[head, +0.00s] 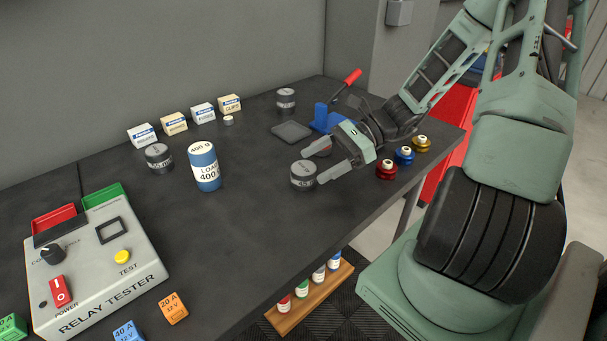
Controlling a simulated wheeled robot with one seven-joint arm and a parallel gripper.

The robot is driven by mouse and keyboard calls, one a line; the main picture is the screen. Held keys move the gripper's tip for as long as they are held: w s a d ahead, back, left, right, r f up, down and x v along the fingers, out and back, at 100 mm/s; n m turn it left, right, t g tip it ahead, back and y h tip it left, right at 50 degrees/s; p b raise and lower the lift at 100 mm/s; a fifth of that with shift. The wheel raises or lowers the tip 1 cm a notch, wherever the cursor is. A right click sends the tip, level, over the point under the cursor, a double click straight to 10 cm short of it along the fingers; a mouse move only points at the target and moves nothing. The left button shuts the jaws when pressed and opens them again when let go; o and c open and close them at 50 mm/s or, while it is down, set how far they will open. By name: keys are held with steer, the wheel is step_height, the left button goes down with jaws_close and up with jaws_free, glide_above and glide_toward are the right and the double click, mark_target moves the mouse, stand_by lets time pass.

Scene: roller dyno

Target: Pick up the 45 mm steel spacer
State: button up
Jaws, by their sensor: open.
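A short grey steel spacer (303,176) stands upright on the dark bench, with a label on its side that seems to read 45. My gripper (314,166) is open and empty, reaching in from the right. Its fingertips are close to the spacer's upper right side, and the near finger overlaps its right edge in the picture. I cannot tell whether they touch. Similar grey cylinders stand at left (159,159) and at the back (286,100); their labels are too small to read surely.
A blue 400 g load cylinder (206,167) stands left of the spacer. A blue fixture with a red-handled lever (327,117) is behind my gripper. Red (386,170), blue (404,156) and gold (421,144) knobs line the right edge. The relay tester (97,265) fills the front left.

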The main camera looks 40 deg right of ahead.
mark_target(306, 167)
steer(key=x, duration=0.5)
steer(key=shift+w+a+f, duration=0.15)
steer(key=shift+w, duration=0.25)
steer(key=shift+c, duration=0.4)
steer(key=c, duration=1.2)
